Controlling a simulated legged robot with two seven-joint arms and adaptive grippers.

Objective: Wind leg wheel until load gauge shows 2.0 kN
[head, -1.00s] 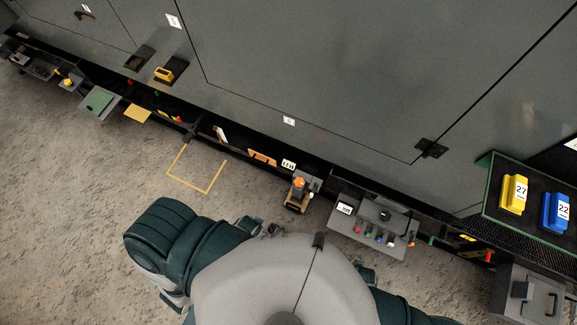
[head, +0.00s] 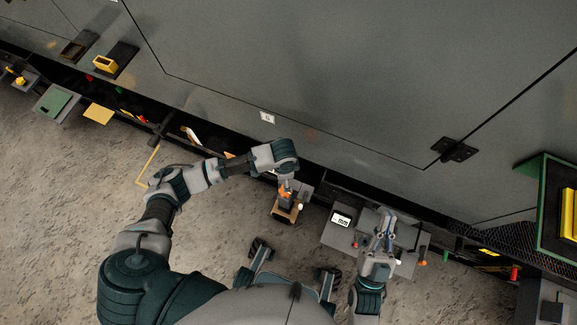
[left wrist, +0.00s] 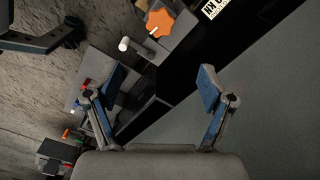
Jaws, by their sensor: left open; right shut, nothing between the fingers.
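The orange lobed leg wheel (head: 285,195) sits on a small unit at the foot of the grey enclosure. It also shows at the top of the left wrist view (left wrist: 173,24). My left gripper (head: 286,183) is just above it in the head view. In the left wrist view its open, empty fingers (left wrist: 160,88) are apart from the wheel. A white display with dark characters (left wrist: 213,8), possibly the load gauge, is cut off there; its reading is not legible. My right gripper (head: 385,226) is shut and empty over the grey control panel (head: 340,240).
A white display (head: 341,219) with small dark characters is on the panel. A white-ended handle (left wrist: 125,44) sticks out beside the wheel. The enclosure wall (head: 330,70) rises behind. A green-edged rack (head: 545,200) is at right.

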